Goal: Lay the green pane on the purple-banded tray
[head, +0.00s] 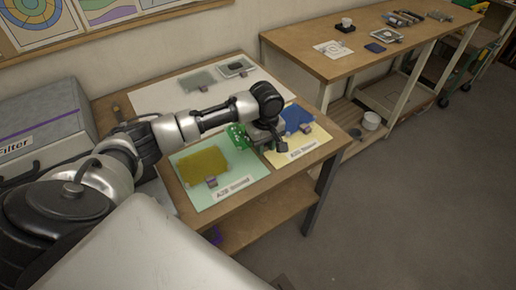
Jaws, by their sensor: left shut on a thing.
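My left gripper (264,139) is over the near table, above the boundary between the pale green mat and the yellow mat. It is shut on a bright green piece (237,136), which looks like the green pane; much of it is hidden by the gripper. Whether it touches the table I cannot tell. A small purple-edged thing (214,236) shows on the lower shelf, mostly hidden by my own body, and may be the purple-banded tray. My right gripper is not in view.
An olive-yellow pane (204,166) lies on the pale green mat (186,198). A blue pane (296,119) lies on the yellow mat (318,146). A grey pane (198,81) lies on the white sheet at the back. A grey case (38,118) with a purple stripe stands left.

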